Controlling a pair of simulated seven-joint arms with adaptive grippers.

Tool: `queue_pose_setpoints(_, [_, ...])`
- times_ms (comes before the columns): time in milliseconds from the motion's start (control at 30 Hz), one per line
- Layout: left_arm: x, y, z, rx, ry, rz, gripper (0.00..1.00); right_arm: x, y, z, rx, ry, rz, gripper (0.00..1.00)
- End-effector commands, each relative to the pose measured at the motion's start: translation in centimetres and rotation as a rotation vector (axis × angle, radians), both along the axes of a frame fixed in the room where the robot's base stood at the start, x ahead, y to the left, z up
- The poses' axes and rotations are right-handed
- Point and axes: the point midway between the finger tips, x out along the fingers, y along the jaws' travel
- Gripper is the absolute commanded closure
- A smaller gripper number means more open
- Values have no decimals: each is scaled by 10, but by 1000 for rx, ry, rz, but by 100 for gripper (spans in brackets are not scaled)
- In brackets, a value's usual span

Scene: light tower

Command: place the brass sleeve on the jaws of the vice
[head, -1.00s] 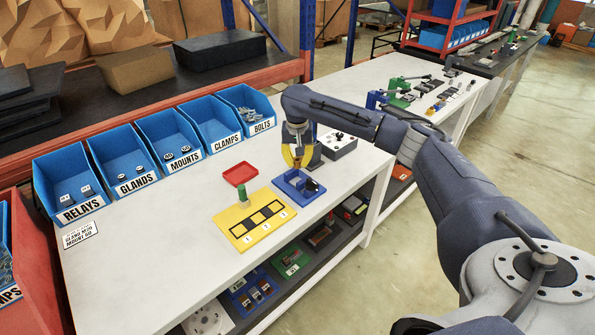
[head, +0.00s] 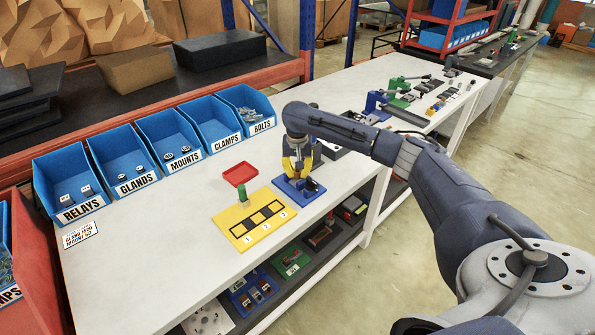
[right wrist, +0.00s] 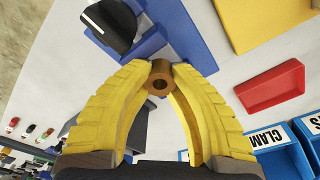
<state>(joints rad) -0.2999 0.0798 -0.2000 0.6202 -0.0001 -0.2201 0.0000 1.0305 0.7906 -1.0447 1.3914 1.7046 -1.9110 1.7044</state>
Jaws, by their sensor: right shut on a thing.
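The brass sleeve (right wrist: 158,84) is a small brown-gold ring with a hole, pinched between the yellow fingertips of my right gripper (right wrist: 160,75). In the right wrist view the blue vice (right wrist: 195,40) lies just beyond the fingertips. I cannot tell whether the sleeve touches the jaws. My left gripper is in neither view.
A red tray (head: 240,174) sits behind the plate. Blue labelled bins (head: 70,185) line the bench's back edge.

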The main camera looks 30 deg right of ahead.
Motion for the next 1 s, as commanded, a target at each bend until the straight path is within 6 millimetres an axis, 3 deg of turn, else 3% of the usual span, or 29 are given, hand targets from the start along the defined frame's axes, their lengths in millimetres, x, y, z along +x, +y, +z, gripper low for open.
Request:
queue_pose_setpoints(467, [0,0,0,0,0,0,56,-1,0,-11,-1,3,2,100])
queue_pose_setpoints(500, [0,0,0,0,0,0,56,-1,0,-11,-1,4,2,77])
queue_pose_setpoints(633, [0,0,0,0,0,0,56,-2,0,-12,-2,5,2,62])
queue_pose_setpoints(1000, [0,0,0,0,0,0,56,-2,-2,-9,-5,7,0,60])
